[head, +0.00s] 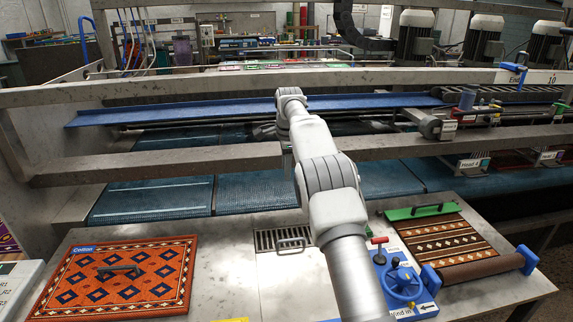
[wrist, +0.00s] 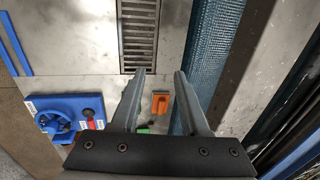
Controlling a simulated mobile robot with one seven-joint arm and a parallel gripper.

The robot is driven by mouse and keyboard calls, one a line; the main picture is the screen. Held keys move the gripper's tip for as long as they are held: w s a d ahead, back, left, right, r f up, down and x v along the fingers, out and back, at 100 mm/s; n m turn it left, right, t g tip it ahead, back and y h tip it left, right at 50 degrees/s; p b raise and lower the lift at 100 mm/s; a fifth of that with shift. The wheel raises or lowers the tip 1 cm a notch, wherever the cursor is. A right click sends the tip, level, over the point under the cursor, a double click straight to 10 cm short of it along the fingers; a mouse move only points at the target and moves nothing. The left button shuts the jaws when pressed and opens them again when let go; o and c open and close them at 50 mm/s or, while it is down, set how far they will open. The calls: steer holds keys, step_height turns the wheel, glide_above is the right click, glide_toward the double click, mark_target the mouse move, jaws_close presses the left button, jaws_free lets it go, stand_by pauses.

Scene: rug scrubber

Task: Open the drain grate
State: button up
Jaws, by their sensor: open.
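The drain grate (head: 266,238) is a slatted metal panel set flat in the steel table, just left of my arm in the head view. In the wrist view the grate (wrist: 138,38) is at the top, beyond the fingertips and a little left. My gripper (wrist: 160,74) is open with nothing between its fingers. It is apart from the grate. In the head view my gripper is mostly hidden behind my arm.
A blue handwheel (head: 402,283) with a red-knobbed lever stands right of my arm. Patterned rugs lie at left (head: 122,275) and right (head: 447,240). A grey rail (head: 150,165) crosses above the table's far side. A small orange part (wrist: 160,103) shows between my fingers, below them.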

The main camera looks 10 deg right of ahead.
steer(key=shift+s+r, duration=0.15)
steer(key=shift+r, duration=0.55)
